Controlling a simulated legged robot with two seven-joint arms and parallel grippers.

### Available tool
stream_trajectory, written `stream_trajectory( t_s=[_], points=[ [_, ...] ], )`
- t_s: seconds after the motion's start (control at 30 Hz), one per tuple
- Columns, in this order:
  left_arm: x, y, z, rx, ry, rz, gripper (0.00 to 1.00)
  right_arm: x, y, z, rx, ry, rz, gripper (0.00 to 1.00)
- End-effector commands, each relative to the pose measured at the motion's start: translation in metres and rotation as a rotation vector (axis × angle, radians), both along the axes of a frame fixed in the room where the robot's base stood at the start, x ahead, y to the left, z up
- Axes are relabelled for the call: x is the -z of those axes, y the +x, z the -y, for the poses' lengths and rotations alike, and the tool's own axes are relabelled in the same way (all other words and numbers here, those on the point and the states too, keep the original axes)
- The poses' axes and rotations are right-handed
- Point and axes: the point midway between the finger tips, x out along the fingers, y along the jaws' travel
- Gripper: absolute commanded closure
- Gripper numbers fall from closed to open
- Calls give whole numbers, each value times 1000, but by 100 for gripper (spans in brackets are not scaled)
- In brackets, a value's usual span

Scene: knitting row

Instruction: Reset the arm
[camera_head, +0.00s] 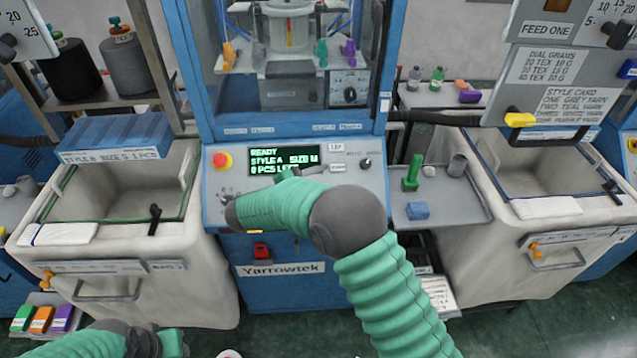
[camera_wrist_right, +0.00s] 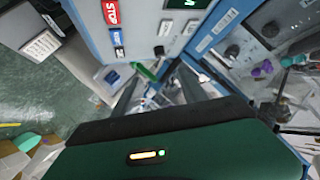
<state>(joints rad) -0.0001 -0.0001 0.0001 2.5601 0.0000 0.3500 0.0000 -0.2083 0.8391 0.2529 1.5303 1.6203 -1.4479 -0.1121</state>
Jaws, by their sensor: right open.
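My right arm comes in from the lower right in the head view and bends left across the front of the blue machine (camera_head: 350,275). Its right gripper (camera_head: 290,173) is mostly hidden behind the green forearm, in front of the control panel (camera_head: 345,182). In the wrist view the two grey fingers of the right gripper (camera_wrist_right: 207,86) stand apart with nothing seen held between them. My left arm shows only at the bottom left of the head view, and its fingers cannot be made out.
The panel has a red stop button (camera_head: 223,160) and a lit display (camera_head: 284,160). A side tray (camera_head: 450,211) holds a green peg (camera_head: 411,174) and a blue block (camera_head: 417,210). Pale bins stand left (camera_head: 185,265) and right (camera_head: 480,255). Green floor shows at the lower right.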

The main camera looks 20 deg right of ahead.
Motion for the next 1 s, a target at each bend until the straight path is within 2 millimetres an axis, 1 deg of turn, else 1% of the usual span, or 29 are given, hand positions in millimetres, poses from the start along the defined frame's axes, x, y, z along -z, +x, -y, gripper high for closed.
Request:
stream_trajectory(
  t_s=[0.33,0.4,0.47,0.53,0.57,0.6,0.63,0.67,0.7,0.73,0.77,0.8,0.87,0.9,0.97,1.0],
  points=[
    [0,0,0,0,0,0,64,-2,-1,-3,-2,-3,2,50],
    [0,0,0,0,0,0,64,-7,5,-4,-42,-5,12,50],
    [0,0,0,0,0,0,64,-17,19,-5,-138,-9,27,50],
    [0,0,0,0,0,0,64,-34,41,-12,-334,-17,33,50],
    [0,0,0,0,0,0,64,-40,49,-18,-441,-22,21,50],
    [0,0,0,0,0,0,64,-45,53,-29,-596,-28,-16,50],
    [0,0,0,0,0,0,64,-45,51,-39,-715,-32,-60,50],
    [0,0,0,0,0,0,64,-41,44,-49,-830,-34,-116,50],
    [0,0,0,0,0,0,64,-31,26,-59,-972,-32,-213,50],
    [0,0,0,0,0,0,64,-20,7,-66,-1072,-27,-299,50],
    [0,0,0,0,0,0,64,-6,-17,-69,-1162,-18,-395,50],
    [1,0,0,0,0,0,64,11,-51,-71,-1258,-5,-517,50],
    [1,0,0,0,0,0,64,34,-100,-66,-1357,22,-686,50],
    [0,0,0,0,0,0,64,47,-132,-61,-1407,41,-792,50],
    [0,0,0,0,0,0,64,62,-176,-51,-1457,66,-933,50],
    [0,0,0,0,0,0,64,69,-201,-44,-1482,82,-1013,50]
  ],
)
